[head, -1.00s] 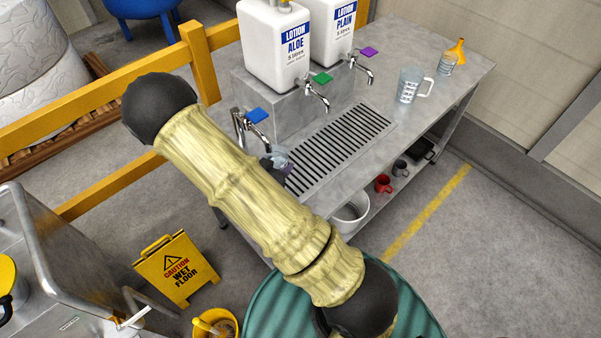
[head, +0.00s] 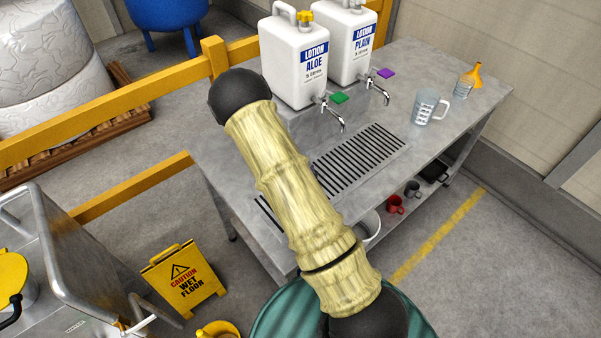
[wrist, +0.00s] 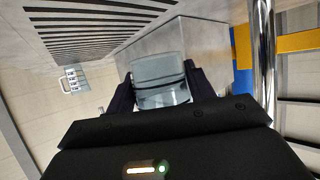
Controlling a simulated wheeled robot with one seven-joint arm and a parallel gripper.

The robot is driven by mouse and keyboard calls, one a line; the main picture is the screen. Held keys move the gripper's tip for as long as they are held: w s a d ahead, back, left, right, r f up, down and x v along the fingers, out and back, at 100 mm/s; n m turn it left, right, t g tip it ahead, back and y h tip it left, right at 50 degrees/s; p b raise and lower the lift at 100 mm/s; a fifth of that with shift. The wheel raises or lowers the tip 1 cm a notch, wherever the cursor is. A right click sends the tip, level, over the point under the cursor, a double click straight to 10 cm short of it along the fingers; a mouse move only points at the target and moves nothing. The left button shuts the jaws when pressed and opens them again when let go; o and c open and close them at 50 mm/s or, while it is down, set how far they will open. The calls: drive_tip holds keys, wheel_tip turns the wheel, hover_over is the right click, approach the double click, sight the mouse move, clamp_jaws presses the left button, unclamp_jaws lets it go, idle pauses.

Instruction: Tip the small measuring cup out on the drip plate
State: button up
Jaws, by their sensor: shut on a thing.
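The small clear measuring cup (wrist: 160,80) is between the two dark fingers of my gripper (wrist: 161,92) in the wrist view. The gripper is shut on it. Dark bands show across the cup; I cannot tell its contents. The slotted drip plate (head: 372,150) is set in the steel bench top. It also shows at the upper left of the wrist view (wrist: 90,30), apart from the cup in the picture. In the head view my arm hides the gripper, the cup and part of the plate.
The ALOE jug (head: 296,60) and PLAIN jug (head: 346,42) stand behind the plate, with green- and purple-handled taps.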

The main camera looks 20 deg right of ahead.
drive_tip(key=shift+w+d+f+n+t+y, duration=0.25)
drive_tip(key=shift+w+f+n+t+y, duration=0.2)
drive_tip(key=shift+n+y, duration=0.45)
drive_tip(key=shift+w+f+n+y+p, duration=0.1)
drive_tip(key=shift+f+n+y+p, duration=0.2)
drive_tip(key=shift+n+y, duration=0.35)
drive_tip(key=shift+a+f+n+t+y, duration=0.2)
drive_tip(key=shift+f+n+y, duration=0.1)
drive_tip(key=shift+n+y, duration=0.35)
drive_tip(key=shift+a+f+n+t+y, duration=0.15)
drive_tip(key=shift+f+n+y, duration=0.1)
drive_tip(key=shift+n+y, duration=0.35)
drive_tip(key=shift+s, duration=0.3)
